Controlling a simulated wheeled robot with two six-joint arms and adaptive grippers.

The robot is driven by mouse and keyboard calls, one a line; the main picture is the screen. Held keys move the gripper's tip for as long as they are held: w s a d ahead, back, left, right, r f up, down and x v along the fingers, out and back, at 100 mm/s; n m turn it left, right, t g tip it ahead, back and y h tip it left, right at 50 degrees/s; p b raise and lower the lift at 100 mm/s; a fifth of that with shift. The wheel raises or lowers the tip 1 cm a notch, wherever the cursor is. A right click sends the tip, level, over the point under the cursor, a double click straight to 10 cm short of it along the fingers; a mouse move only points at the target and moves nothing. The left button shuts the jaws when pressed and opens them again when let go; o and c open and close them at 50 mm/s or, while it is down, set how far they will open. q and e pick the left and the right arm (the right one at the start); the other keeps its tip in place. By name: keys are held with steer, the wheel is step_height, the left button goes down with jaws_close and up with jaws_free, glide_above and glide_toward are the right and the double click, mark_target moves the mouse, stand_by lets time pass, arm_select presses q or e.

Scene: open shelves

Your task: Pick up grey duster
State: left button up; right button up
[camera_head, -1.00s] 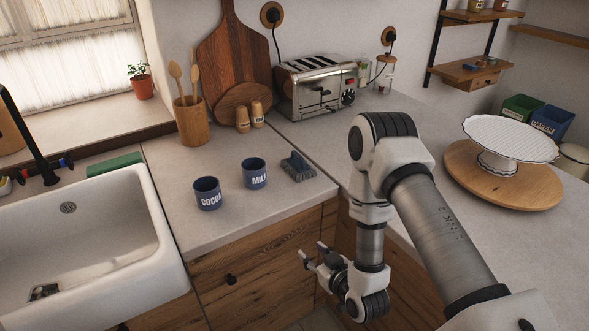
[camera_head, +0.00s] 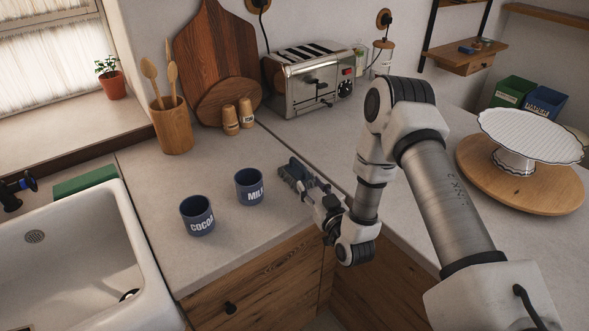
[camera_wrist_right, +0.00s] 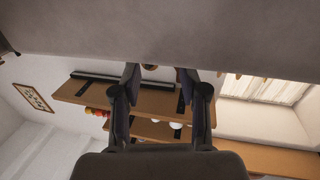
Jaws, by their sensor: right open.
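My left gripper is out of view.
The blue MILK mug (camera_head: 249,187) and COCOA mug (camera_head: 197,216) stand left of the duster. A toaster (camera_head: 307,80) and wooden shakers (camera_head: 238,117) stand behind. A cake stand (camera_head: 531,137) is at the right, the sink (camera_head: 75,262) at the left. Counter between mugs and shakers is clear.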

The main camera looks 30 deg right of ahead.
mark_target(306, 174)
steer(key=shift+w+d+r+p, duration=0.1)
steer(key=shift+w+d+p, duration=0.2)
steer(key=shift+w, duration=0.3)
steer(key=shift+w+d+r+p, duration=0.15)
steer(key=shift+w+p, duration=0.2)
steer(key=shift+w, duration=0.2)
steer(key=w, duration=0.2)
steer(key=w+f, duration=0.1)
steer(key=shift+d+f, duration=0.1)
steer(key=shift+d, duration=0.15)
steer(key=shift+s, duration=0.25)
steer(key=c, duration=0.3)
jaws_close()
steer(key=shift+r, duration=0.2)
steer(key=shift+s+r, duration=0.15)
steer(key=shift+s, duration=0.05)
steer(key=s+a+r, duration=0.1)
steer(key=s+r, duration=0.2)
steer(key=s, duration=0.3)
steer(key=s+a+r+b, duration=0.1)
steer(key=s+r, duration=0.3)
steer(key=s, duration=0.3)
steer(key=shift+s+r, duration=0.2)
steer(key=shift+r, duration=0.1)
